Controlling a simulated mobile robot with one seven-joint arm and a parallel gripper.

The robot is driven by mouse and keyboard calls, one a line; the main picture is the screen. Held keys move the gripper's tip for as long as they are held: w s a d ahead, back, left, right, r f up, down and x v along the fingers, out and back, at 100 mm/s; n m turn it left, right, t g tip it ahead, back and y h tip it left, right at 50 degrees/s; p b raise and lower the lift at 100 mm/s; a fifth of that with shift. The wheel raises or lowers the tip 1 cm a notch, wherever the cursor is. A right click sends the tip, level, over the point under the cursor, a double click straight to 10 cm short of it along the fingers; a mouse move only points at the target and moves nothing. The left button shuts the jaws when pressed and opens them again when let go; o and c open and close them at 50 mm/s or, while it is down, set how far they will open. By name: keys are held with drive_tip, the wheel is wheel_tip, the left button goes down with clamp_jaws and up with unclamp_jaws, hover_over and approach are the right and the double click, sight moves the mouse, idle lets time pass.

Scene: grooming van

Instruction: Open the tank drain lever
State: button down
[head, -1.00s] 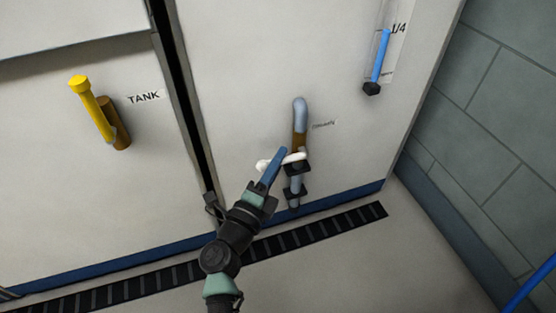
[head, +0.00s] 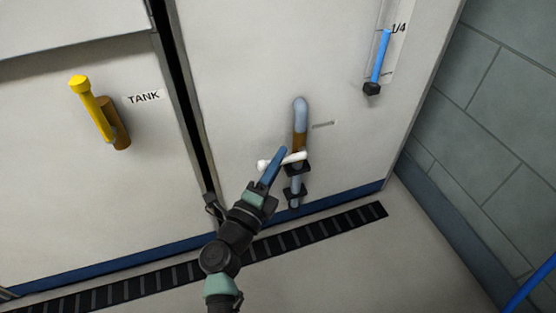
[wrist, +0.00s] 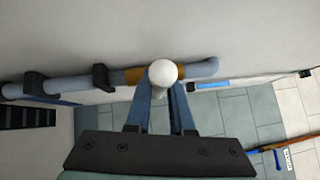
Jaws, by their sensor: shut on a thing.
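The drain lever is a white bar (head: 297,157) across a grey pipe (head: 300,112) with a brown valve section, low on the white panel. My gripper (head: 277,160) is at the lever, its blue fingers crossing it in the head view. In the wrist view the lever's round white end (wrist: 163,73) faces the camera, and my gripper (wrist: 164,95) is shut on the lever with a finger on each side. The bar lies crosswise to the pipe, slightly tilted. The gripped part is partly hidden. A small label (head: 323,125) beside the pipe is too blurred to read.
A yellow lever (head: 92,108) beside a TANK label (head: 143,97) is on the left panel. A blue gauge (head: 380,58) marked 1/4 is at upper right. A black slotted floor strip (head: 310,226) runs below the panels. A grey tiled wall (head: 500,130) stands right.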

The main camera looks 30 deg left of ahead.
drive_tip(key=shift+r+p, duration=0.15)
drive_tip(key=shift+p, duration=0.35)
drive_tip(key=r+p, duration=0.1)
drive_tip(key=p, duration=0.2)
drive_tip(key=shift+m+g+p, duration=0.4)
drive_tip(key=r+m+g+p, duration=0.1)
drive_tip(key=p, duration=0.6)
drive_tip(key=shift+r, duration=0.3)
drive_tip(key=m+g+p, duration=0.1)
drive_tip(key=p, duration=0.2)
drive_tip(key=r+g+p, duration=0.1)
drive_tip(key=p, duration=0.3)
drive_tip(key=m+g+p, duration=0.1)
drive_tip(key=p, duration=0.2)
drive_tip(key=shift+w+d+r+m, duration=0.2)
drive_tip(key=shift+w+d+m, duration=0.1)
drive_tip(key=shift+w, duration=0.1)
drive_tip(key=g+p, duration=0.1)
drive_tip(key=p, duration=0.2)
drive_tip(key=shift+w+d+r+m, duration=0.1)
drive_tip(key=shift+w+m, duration=0.05)
drive_tip(key=shift+m, duration=0.15)
drive_tip(key=shift+d+y+p, duration=0.1)
drive_tip(key=shift+y+p, duration=0.2)
drive_tip(key=shift+p, duration=0.45)
drive_tip(key=shift+w+g, duration=0.1)
drive_tip(key=shift+g, duration=0.2)
drive_tip(key=c, duration=0.8)
unclamp_jaws()
